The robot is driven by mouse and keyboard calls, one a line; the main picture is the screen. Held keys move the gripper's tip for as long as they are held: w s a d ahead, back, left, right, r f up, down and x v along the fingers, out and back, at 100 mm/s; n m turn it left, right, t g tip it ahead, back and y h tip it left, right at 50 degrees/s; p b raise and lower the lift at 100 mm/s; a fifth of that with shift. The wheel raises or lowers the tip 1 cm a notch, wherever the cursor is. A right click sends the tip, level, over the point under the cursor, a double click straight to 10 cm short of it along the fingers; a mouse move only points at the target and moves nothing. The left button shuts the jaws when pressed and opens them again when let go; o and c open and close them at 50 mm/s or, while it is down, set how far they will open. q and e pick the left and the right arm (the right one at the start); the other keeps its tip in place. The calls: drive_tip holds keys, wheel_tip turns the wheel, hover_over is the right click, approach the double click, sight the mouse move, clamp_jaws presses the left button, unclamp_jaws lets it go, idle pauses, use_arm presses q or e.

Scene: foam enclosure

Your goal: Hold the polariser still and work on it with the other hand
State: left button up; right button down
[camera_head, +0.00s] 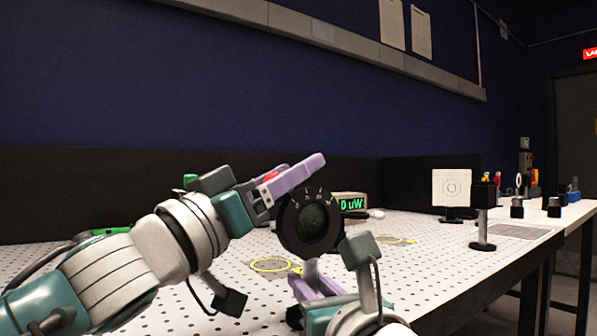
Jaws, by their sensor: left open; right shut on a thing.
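The polariser (291,228) is a black round ring with white marks and a dark centre, upright in the middle of the head view. A pale post shows below it. My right gripper (314,283), with lilac fingers, is low under the ring and shut on the polariser at its post; my own wrist hides part of this grip. My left gripper (291,183) is open at the upper left of the ring. One lilac finger reaches over the ring's top; the other finger is partly hidden by the ring. I cannot tell whether it touches the ring.
A power meter (353,203) with green digits stands behind the polariser. A white target card (453,188) and a black-topped post (483,213) stand to the right. Several optics sit on the far bench. Yellow rings (271,265) mark the perforated table (429,262). A dark wall panel runs behind.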

use_arm(q)
drive_tip(key=shift+w+d, duration=0.1)
drive_tip(key=shift+d, duration=0.05)
clamp_jaws()
idle(0.4)
idle(1.0)
